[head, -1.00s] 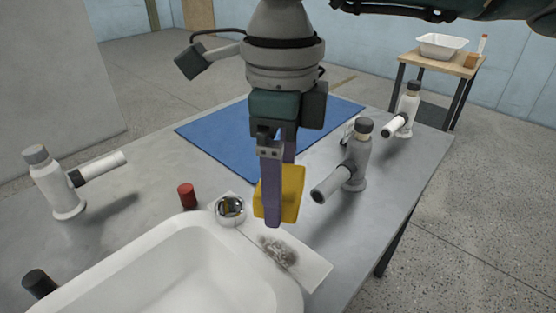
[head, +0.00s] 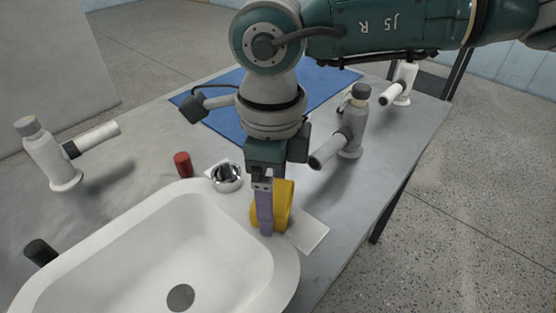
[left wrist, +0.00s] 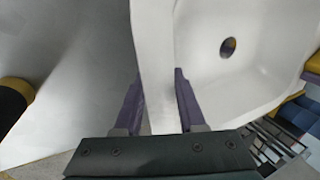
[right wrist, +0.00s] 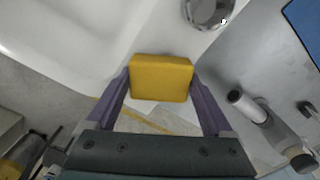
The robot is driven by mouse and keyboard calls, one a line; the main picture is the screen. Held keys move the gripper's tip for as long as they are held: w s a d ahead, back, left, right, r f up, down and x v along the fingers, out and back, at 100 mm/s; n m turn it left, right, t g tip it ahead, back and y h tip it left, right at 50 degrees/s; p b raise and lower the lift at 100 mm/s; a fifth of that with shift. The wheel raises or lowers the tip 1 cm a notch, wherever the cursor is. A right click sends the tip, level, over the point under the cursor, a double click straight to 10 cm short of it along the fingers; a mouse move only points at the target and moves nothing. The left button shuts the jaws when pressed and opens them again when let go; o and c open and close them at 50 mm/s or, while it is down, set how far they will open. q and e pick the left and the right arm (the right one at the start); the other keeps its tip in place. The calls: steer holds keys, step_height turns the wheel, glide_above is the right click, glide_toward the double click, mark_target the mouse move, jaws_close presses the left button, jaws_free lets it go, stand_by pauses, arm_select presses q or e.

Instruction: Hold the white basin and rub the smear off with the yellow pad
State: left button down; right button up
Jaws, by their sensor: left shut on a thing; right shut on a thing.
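The white basin (head: 120,240) fills the lower left of the head view, its drain hole showing. In the left wrist view my left gripper (left wrist: 160,98) is shut on the basin's rim, one finger on each side; it is outside the head view. My right gripper (head: 271,215) points down and is shut on the yellow pad (head: 285,206), at the basin's far right corner. The pad also shows between its fingers in the right wrist view (right wrist: 160,78). The grey smear is not visible now; the pad and gripper cover the place where it showed earlier.
A pale flat strip (head: 311,236) lies beside the pad. A shiny round metal cup (head: 227,177) and a red cylinder (head: 183,164) stand behind the basin. A white fixture (head: 48,155) stands left and a grey one (head: 351,125) right. A blue mat (head: 220,118) lies behind.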

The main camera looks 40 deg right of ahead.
mark_target(279, 218)
steer(key=shift+s+a+r, duration=0.1)
steer(key=shift+s+a, duration=0.1)
steer(key=shift+a, duration=1.05)
steer(key=shift+w+d+r, duration=0.1)
steer(key=shift+w+d, duration=0.05)
steer(key=shift+d, duration=0.7)
steer(key=shift+w+d, duration=0.1)
steer(key=shift+d, duration=0.75)
steer(key=shift+s+d+r, duration=0.15)
steer(key=shift+s+d, duration=0.05)
steer(key=shift+s, duration=0.55)
steer(key=shift+s+a+r, duration=0.1)
steer(key=shift+s+a, duration=0.05)
steer(key=shift+a, duration=0.8)
steer(key=shift+s+a+r, duration=0.1)
steer(key=shift+s+a, duration=0.05)
steer(key=shift+a, duration=0.8)
steer(key=d, duration=0.4)
steer(key=shift+w, duration=0.3)
steer(key=shift+s+r, duration=0.15)
steer(key=shift+s, duration=0.75)
steer(key=shift+s+a, duration=0.1)
steer(key=shift+a, duration=1.55)
steer(key=shift+w+d, duration=0.2)
steer(key=shift+d, duration=1.35)
steer(key=shift+d+r, duration=0.1)
steer(key=shift+r, duration=0.15)
step_height(279, 218, up, 6)
